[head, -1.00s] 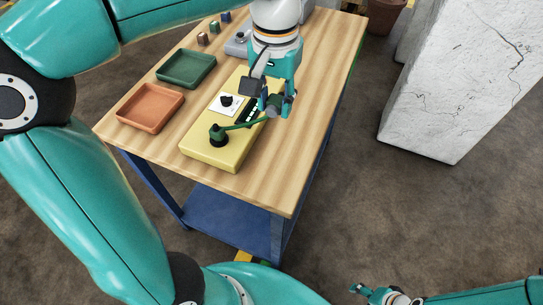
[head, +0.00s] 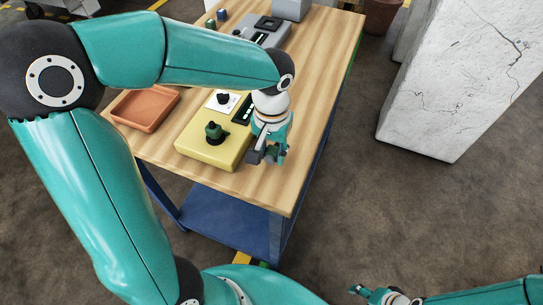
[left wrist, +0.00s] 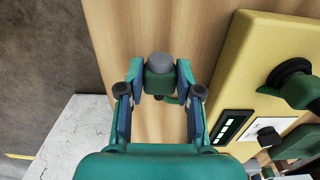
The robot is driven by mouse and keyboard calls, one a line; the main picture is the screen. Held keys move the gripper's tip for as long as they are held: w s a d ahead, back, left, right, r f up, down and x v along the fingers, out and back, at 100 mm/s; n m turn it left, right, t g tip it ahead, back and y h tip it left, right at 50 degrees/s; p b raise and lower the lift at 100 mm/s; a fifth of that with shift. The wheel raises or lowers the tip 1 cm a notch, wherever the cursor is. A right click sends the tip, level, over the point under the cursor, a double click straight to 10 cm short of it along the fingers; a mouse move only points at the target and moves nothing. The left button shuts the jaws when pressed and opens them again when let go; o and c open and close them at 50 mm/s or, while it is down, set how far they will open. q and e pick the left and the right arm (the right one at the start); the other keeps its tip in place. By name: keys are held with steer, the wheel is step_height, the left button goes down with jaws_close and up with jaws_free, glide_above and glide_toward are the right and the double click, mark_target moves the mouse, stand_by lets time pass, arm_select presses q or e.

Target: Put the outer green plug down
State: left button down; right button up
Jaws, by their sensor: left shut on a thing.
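My left gripper (head: 268,155) is at the right of the yellow box, over the bare wood near the table's right edge. In the left wrist view its fingers (left wrist: 160,88) are shut on a green plug (left wrist: 160,84) with a grey round end. The plug is mostly hidden by the gripper in the head view, and I cannot tell whether it touches the wood. Another green piece (head: 213,131) sits on a dark round base on the yellow box (head: 210,157); it also shows in the left wrist view (left wrist: 302,91). My right gripper (head: 375,294) is low at the bottom, its jaw opening unclear.
The wooden tabletop (head: 315,75) is clear along the right side. An orange tray (head: 146,108) lies left of the box, and a grey device (head: 262,37) stands behind it. My left arm crosses above the table. A white stone block (head: 455,85) stands on the floor at right.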

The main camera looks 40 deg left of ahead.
mark_target(272, 152)
arm_select(q)
steer(key=shift+f, duration=1.3)
steer(key=shift+f, duration=0.1)
steer(key=c, duration=0.8)
jaws_free()
step_height(272, 152, up, 12)
steer(key=shift+r+p, duration=0.1)
steer(key=shift+p, duration=0.35)
